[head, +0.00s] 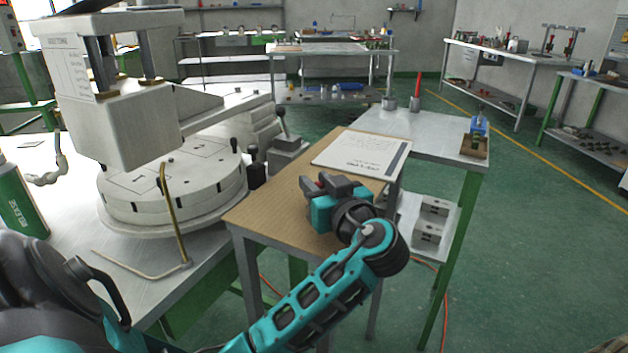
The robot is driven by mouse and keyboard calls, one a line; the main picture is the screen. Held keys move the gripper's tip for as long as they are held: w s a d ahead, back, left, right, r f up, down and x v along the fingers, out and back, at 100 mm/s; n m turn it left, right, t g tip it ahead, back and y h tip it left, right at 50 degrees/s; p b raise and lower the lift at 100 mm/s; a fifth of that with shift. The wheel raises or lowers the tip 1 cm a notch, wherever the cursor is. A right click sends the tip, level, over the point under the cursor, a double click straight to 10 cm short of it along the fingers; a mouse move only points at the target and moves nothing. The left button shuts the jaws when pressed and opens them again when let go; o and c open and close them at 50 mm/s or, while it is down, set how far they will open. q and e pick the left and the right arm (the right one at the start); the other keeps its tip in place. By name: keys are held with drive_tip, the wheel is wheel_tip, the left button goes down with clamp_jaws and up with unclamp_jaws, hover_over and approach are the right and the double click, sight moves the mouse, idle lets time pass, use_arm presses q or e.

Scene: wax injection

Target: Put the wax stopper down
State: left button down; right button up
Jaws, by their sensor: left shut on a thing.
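My left gripper (322,184) is over the small brown-topped table (270,205), near the lower left edge of a white sheet (362,153). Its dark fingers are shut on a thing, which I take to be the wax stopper. My right gripper is out of view.
A large white machine with a round turntable (170,185) stands at left, with a bent brass rod (172,215) in front. A grey table (440,130) behind holds two upright cylinders (416,100) and a brown tray (474,147). The brown tabletop's left part is bare.

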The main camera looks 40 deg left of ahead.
use_arm(q)
drive_tip(key=shift+f, duration=0.2)
drive_tip(key=shift+f, duration=0.1)
drive_tip(key=c, duration=0.8)
unclamp_jaws()
drive_tip(key=shift+c, duration=0.2)
